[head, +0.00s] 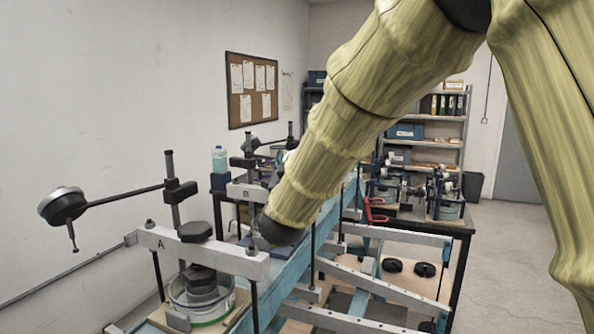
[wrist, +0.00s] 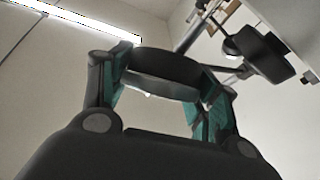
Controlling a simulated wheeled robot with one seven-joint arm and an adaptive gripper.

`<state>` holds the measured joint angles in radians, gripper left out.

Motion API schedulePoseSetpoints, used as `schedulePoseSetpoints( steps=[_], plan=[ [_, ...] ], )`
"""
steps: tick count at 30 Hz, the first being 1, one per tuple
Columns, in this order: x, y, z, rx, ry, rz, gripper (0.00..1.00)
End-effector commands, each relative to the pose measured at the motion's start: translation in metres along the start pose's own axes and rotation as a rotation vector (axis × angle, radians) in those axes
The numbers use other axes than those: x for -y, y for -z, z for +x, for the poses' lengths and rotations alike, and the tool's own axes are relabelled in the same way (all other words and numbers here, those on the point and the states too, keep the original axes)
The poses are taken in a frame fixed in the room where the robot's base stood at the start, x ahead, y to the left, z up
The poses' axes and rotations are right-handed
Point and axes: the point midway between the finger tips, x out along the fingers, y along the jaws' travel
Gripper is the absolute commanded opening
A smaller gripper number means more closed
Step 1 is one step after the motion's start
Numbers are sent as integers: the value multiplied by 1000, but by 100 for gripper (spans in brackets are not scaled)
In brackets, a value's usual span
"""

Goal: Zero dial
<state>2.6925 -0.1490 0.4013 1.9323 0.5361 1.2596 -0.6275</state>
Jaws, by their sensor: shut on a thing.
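A dial gauge (head: 63,205) hangs on a rod and post at the far left of lever frame A (head: 180,249) in the head view; its face cannot be read. In the wrist view my gripper (wrist: 165,78) is shut on a dark round part (wrist: 163,66), one finger at each side. I cannot tell for certain whether this part is a dial. In the head view my arm hides most of the gripper and what it holds, beside frames A and B. Another dark round body (wrist: 262,52) on a rod shows at the upper right of the wrist view.
Frame A carries a dark hex block (head: 195,231) over a round pot (head: 205,307). Frame B (head: 246,192) stands behind, partly covered by my arm. A bottle (head: 219,159) stands near the wall. A second bench (head: 405,215) holds more equipment. Open floor (head: 505,260) lies to the right.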

Motion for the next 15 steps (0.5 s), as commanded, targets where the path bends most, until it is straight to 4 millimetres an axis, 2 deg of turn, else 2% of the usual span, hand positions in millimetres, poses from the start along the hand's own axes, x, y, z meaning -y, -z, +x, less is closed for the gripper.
schedulePoseSetpoints(
  steps=[15],
  plan=[
    [0,2,0,-2,-48,25,37]
  ],
)
